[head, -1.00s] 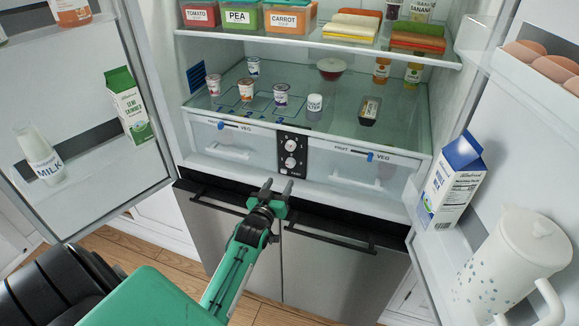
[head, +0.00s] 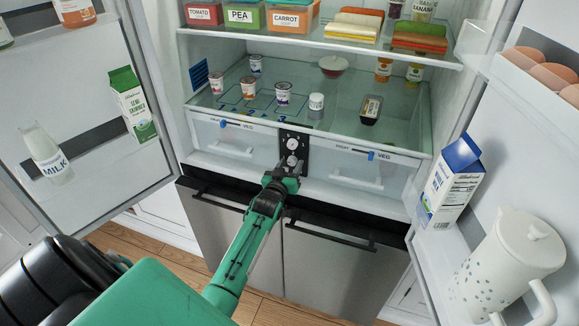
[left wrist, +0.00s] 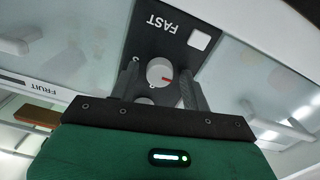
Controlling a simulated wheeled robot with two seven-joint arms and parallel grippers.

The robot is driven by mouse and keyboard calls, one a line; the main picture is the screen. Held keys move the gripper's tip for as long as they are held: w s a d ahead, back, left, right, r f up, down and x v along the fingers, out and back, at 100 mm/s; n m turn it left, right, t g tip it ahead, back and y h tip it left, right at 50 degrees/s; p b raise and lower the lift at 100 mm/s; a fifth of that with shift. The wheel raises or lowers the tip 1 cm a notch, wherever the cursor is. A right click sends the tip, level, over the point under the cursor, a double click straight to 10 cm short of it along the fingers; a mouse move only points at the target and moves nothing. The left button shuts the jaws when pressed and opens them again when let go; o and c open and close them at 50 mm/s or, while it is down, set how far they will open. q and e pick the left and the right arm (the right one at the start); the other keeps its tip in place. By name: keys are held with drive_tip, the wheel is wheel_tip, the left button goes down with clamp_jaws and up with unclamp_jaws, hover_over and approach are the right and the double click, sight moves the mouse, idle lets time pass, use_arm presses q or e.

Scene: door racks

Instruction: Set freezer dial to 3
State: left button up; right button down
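The black control panel (head: 283,140) stands between the two drawers and carries two white round dials. The upper dial (head: 292,144) is clear in the head view; the lower dial (head: 291,160) shows just above my left gripper (head: 282,174). Contact cannot be told. The other dial is mostly hidden behind the gripper body. I cannot read which dial is the freezer's. My right gripper is out of view.
Clear drawers marked VEG (head: 225,140) and FRUIT/VEG (head: 365,165) flank the panel. Black handles (head: 330,237) of the lower doors are below. Yogurt cups (head: 283,92) stand on the glass shelf above. Open doors hold milk cartons and a white jug (head: 505,262).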

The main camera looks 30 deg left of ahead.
use_arm(q)
drive_tip(key=c, duration=0.7)
drive_tip(key=shift+c, duration=0.2)
